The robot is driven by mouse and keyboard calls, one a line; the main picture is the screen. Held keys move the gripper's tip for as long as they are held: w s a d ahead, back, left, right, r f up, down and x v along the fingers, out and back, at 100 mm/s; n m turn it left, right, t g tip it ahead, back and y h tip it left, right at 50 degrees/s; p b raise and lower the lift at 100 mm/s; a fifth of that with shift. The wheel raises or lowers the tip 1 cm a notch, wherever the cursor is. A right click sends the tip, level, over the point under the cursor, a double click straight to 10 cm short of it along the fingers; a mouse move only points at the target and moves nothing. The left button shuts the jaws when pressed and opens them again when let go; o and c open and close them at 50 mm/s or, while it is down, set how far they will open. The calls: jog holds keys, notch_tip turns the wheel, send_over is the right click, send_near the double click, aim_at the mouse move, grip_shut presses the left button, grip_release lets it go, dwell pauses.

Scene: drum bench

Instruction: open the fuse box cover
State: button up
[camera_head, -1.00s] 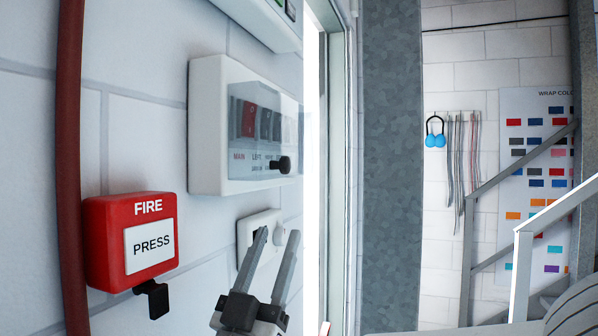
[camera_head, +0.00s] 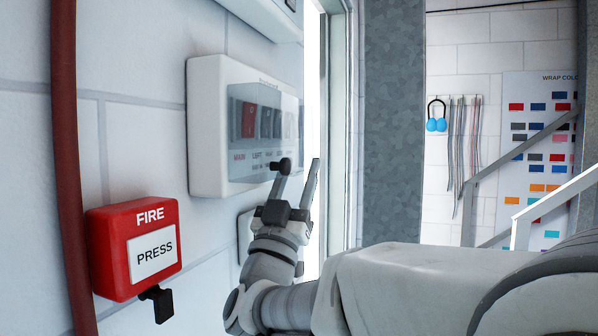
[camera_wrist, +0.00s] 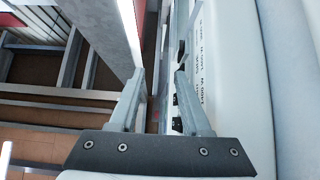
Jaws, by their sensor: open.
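The fuse box (camera_head: 207,128) is a white box on the wall at the left of the head view. Its clear smoky cover (camera_head: 255,105) lies over a red switch and several dark ones and looks closed. A black knob (camera_head: 285,166) stands out at the cover's lower right. My gripper (camera_head: 296,168) is open and points up, its left fingertip overlapping the knob in the picture. I cannot tell whether they touch. In the wrist view my gripper (camera_wrist: 158,82) has its fingers apart, with a pale panel bearing small print to their right.
A red fire call box (camera_head: 135,247) with a black tab is on the wall at lower left, beside a red pipe (camera_head: 66,150). A white socket partly hides behind my arm. A door frame (camera_head: 338,130) stands just right of the fuse box.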

jog(key=shift+c, duration=0.3)
grip_shut()
dwell(1.1)
